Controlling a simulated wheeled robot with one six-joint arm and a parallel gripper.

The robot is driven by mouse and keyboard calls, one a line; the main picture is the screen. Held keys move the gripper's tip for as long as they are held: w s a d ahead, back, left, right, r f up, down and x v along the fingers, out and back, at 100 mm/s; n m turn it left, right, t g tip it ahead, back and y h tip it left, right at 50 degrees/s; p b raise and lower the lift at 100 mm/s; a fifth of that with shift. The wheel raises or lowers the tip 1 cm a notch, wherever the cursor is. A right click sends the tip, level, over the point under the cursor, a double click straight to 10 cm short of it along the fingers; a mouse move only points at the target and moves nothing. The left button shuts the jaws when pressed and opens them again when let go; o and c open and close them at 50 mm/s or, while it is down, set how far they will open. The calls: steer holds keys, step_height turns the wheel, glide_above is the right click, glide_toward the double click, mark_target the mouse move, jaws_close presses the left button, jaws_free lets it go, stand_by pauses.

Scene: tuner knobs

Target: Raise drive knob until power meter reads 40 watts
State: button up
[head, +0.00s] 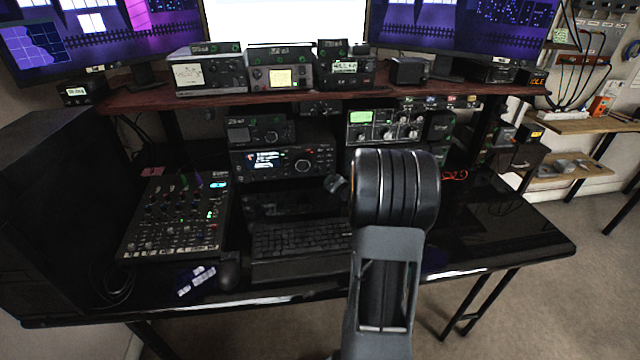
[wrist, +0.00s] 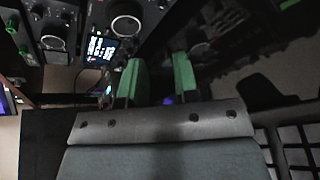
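In the wrist view my gripper (wrist: 158,62) shows two green fingers standing apart, with nothing seen between them. In the head view my arm hides the gripper. A black unit (head: 384,126) with several silver knobs and a lit green display (head: 361,117) stands on the desk behind my arm; its lower part is hidden. Left of it is a radio (head: 284,160) with a lit screen and a round knob (head: 302,166). The wrist view shows a lit screen (wrist: 101,48) and a large knob (wrist: 126,28) left of the fingers. I cannot tell which knob is drive, nor read a power value.
A mixer (head: 178,215) lies at the desk's left, with a keyboard (head: 298,237) and mouse (head: 229,275) in the middle. A shelf (head: 225,95) with more radios runs above. The right end of the desk (head: 510,225) is mostly clear.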

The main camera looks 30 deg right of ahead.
mark_target(318, 174)
steer(key=shift+d+f+n, duration=0.4)
steer(key=shift+f+n, duration=0.1)
steer(key=shift+f, duration=0.15)
steer(key=shift+w+d+f+t, duration=0.15)
steer(key=shift+w+t, duration=0.15)
steer(key=shift+w, duration=0.05)
steer(key=shift+n, duration=0.3)
steer(key=x, duration=1.3)
steer(key=shift+a+p, duration=0.25)
steer(key=shift+p, duration=0.05)
jaws_close()
